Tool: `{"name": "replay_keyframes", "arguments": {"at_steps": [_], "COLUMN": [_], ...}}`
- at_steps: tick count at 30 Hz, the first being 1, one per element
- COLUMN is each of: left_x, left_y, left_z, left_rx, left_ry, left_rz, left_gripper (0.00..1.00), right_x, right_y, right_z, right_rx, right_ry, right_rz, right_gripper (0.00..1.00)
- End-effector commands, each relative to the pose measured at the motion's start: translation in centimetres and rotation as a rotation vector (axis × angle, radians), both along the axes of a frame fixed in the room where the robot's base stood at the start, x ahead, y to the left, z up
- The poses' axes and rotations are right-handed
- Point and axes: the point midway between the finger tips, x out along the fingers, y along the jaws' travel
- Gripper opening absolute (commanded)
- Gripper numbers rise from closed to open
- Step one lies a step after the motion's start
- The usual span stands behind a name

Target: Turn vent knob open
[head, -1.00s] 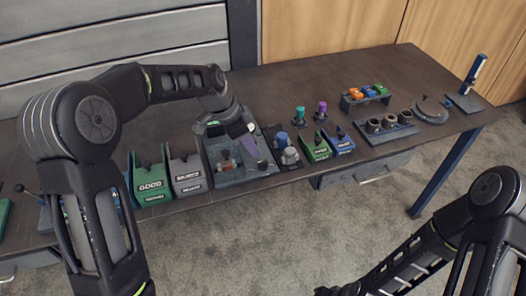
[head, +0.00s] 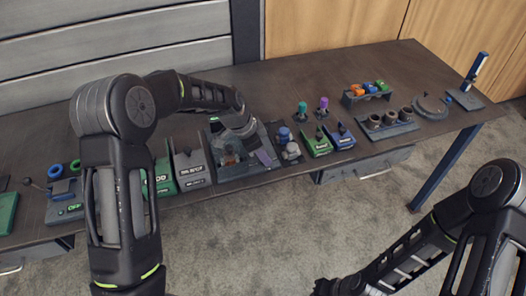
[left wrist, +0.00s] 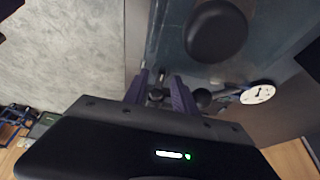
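Which knob is the vent knob is not readable. Of my right gripper only a dark piece (head: 325,287) shows at the bottom edge.

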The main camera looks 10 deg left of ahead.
Motion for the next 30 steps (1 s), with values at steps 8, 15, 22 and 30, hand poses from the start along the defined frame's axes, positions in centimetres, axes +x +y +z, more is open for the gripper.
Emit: {"name": "replay_keyframes", "arguments": {"at_steps": [8,15,22,30], "left_x": [0.01,0.01,0.01,0.02], "left_y": [0.02,0.02,0.01,0.02], "left_z": [-0.01,0.0,0.01,0.02], "left_rx": [0.0,0.0,0.0,0.0], "left_ry": [0.0,0.0,0.0,0.0], "left_rz": [0.0,0.0,0.0,0.0], "left_gripper": [0.27,0.07,0.0,0.0], "right_x": [-0.01,0.0,0.0,0.0], "right_y": [0.0,0.0,0.0,0.0], "right_z": [-0.03,-0.03,-0.02,-0.02], "right_rx": [0.0,0.0,0.0,0.0], "right_ry": [0.0,0.0,0.0,0.0], "right_rz": [0.0,0.0,0.0,0.0], "right_gripper": [0.0,0.0,0.0,0.0]}}
